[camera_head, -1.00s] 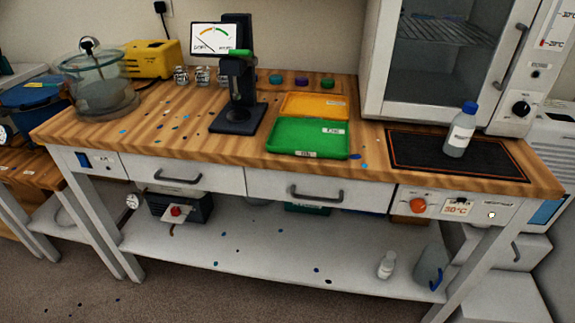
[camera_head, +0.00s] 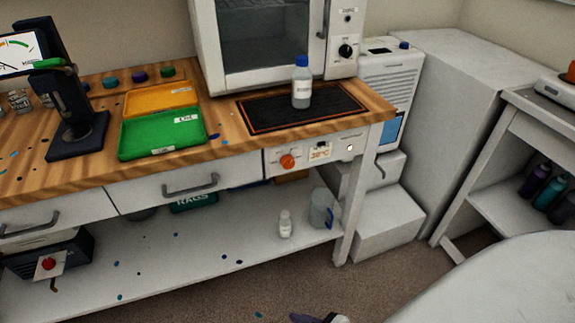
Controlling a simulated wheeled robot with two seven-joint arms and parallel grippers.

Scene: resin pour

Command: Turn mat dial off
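The mat dial is an orange-red knob (camera_head: 287,161) on the white front panel (camera_head: 345,149) under the right end of the wooden bench. A small display (camera_head: 320,153) beside it reads what looks like 30°C. The black heating mat (camera_head: 270,113) with an orange border lies on the bench above, and a clear bottle with a blue cap (camera_head: 301,88) stands on it. The dial's exact setting is too small to read. My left gripper is not in view. A small dark and white part at the bottom edge may belong to my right gripper; its fingers cannot be made out.
A green tray (camera_head: 160,135) and an orange tray (camera_head: 160,98) lie left of the mat. A white oven (camera_head: 272,45) stands behind it. The drawer handle (camera_head: 190,187) sticks out left of the panel. White boxes (camera_head: 375,225) stand right of the bench leg. Floor in front is open.

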